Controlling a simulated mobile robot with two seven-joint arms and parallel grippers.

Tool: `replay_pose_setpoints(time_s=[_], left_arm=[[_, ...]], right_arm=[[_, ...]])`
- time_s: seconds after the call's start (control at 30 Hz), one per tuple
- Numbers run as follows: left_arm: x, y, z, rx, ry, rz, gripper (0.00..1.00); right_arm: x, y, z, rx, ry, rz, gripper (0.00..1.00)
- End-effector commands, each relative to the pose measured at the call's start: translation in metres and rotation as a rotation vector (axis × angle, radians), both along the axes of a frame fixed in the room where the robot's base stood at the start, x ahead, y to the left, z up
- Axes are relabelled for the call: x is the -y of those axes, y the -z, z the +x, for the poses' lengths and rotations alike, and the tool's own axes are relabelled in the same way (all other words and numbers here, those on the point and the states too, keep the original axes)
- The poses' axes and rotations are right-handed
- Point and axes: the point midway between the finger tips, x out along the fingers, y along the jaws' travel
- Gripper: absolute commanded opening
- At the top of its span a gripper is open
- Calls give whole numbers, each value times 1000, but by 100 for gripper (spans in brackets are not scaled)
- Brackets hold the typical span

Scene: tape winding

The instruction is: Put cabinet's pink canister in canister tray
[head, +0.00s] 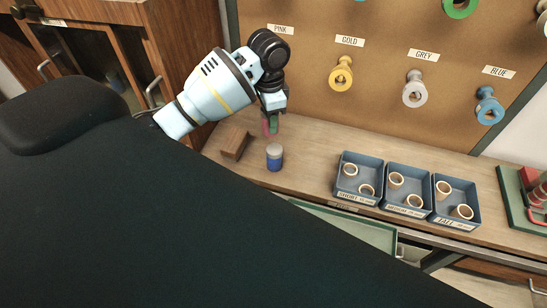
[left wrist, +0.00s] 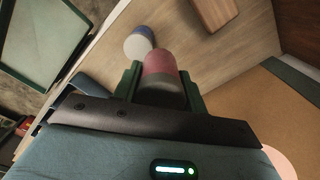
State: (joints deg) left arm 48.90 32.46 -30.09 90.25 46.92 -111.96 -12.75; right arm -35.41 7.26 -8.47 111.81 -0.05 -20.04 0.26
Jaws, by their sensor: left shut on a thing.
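My left gripper (head: 271,122) is shut on the pink canister (head: 266,126) above the back of the wooden bench. In the left wrist view the pink canister (left wrist: 160,65) sits between the two green fingers, its pink end outward and a grey part nearer the palm. A green tray (head: 388,240) lies low at the bench's front edge, partly hidden by my dark body. It also shows in the left wrist view (left wrist: 45,38); I see no label naming it the canister tray. The wooden cabinet (head: 178,45) stands at the left. My right gripper is out of view.
A blue canister with a grey top (head: 274,158) stands in front of the gripper, beside a brown wooden block (head: 236,144). Three labelled blue bins (head: 409,182) with rings stand to the right. Tape rolls hang on the pegboard (head: 312,70) behind.

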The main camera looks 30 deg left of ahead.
Motion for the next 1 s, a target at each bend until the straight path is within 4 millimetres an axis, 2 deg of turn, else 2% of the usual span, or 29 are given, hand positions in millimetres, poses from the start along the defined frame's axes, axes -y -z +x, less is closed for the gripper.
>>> replay_pose_setpoints(time_s=[0.2,0.43,0.6,0.77,0.87,1.0], left_arm=[[-10,6,-2,-2,424,6,17],[-16,10,-4,-6,736,3,17],[-17,12,-4,-7,827,1,17],[-17,13,-4,-7,837,1,17],[-17,22,-5,-10,835,-1,17],[-17,45,-5,-11,835,0,17]], right_arm=[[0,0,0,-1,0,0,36],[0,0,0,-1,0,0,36],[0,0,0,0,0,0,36],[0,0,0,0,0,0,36],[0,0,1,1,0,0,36],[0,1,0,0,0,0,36]])
